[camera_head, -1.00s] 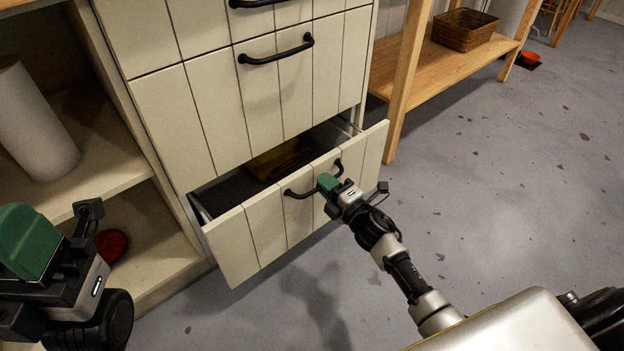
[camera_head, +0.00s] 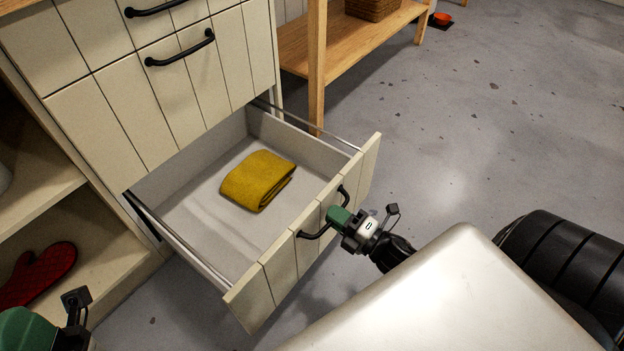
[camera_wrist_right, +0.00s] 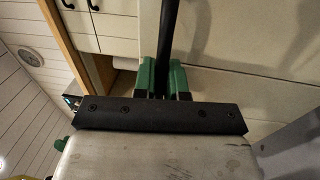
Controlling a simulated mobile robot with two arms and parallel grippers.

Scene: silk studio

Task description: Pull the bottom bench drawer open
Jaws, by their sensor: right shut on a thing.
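The bottom bench drawer (camera_head: 275,275) is pulled well out of the cream bench (camera_head: 110,120) in the head view. A folded mustard-yellow cloth (camera_head: 258,180) lies inside it. My right gripper (camera_head: 335,217) is shut on the drawer's black bar handle (camera_head: 313,236). In the right wrist view the handle (camera_wrist_right: 171,45) runs between the two green fingers of the right gripper (camera_wrist_right: 163,80). My left gripper (camera_head: 40,330) is only partly in view at the lower left corner, apart from the drawer. Its fingertips are not clear.
Closed drawers with black handles (camera_head: 180,50) are above. A red oven mitt (camera_head: 38,272) lies on the low shelf at left. A wooden shelf unit (camera_head: 316,60) with a basket (camera_head: 373,8) stands behind at right.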

